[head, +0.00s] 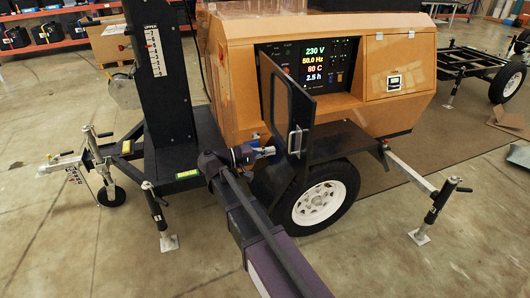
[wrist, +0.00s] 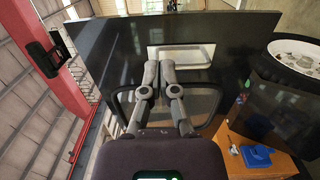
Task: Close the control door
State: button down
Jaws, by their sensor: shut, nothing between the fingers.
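The control door (head: 282,105) is a dark panel with a silver handle (head: 297,140) near its free edge. It stands swung open, out from the orange housing, at the left side of the lit control panel (head: 312,65). My gripper (head: 272,151) is shut and empty, just left of the door near the handle. In the wrist view the door (wrist: 100,45) fills much of the picture. The fingertips of my gripper (wrist: 158,70) overlap the lower part of the pale handle (wrist: 190,53). I cannot tell whether they touch it or the door.
The trailer wheel (head: 318,205) and black fender (head: 340,142) are below the door. A black mast (head: 160,75) stands to the left. A stabilizer leg (head: 435,210) stands at the right. The floor in front is mostly clear.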

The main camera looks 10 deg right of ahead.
aim_at(307, 144)
jog(key=d, duration=0.3)
jog(key=w+d, duration=0.1)
jog(key=d, duration=0.3)
jog(key=w+d, duration=0.1)
jog(key=d, duration=0.2)
jog(key=shift+d, duration=0.35)
jog(key=shift+d, duration=0.1)
